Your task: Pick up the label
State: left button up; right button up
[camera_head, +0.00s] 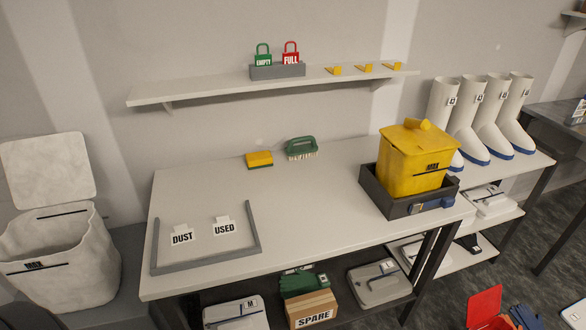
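Two white labels lie flat on the white bench (310,215) at its left end. The label reading DUST (182,235) is on the left and the label reading USED (224,227) is on the right, a little apart from it. Each has a small tab at its top. A grey three-sided frame (208,264) runs around their left, front and right sides. Neither my left nor my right gripper shows in the head view.
A white bag (65,262) stands left of the bench. A yellow bin (412,165) sits in a dark tray (375,194) at right. A sponge (259,160) and green brush (301,147) lie at the back. A shelf (200,88) overhangs the rear. The bench middle is clear.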

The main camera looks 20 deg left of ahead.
aim_at(225, 225)
jog(key=u, duration=1.25)
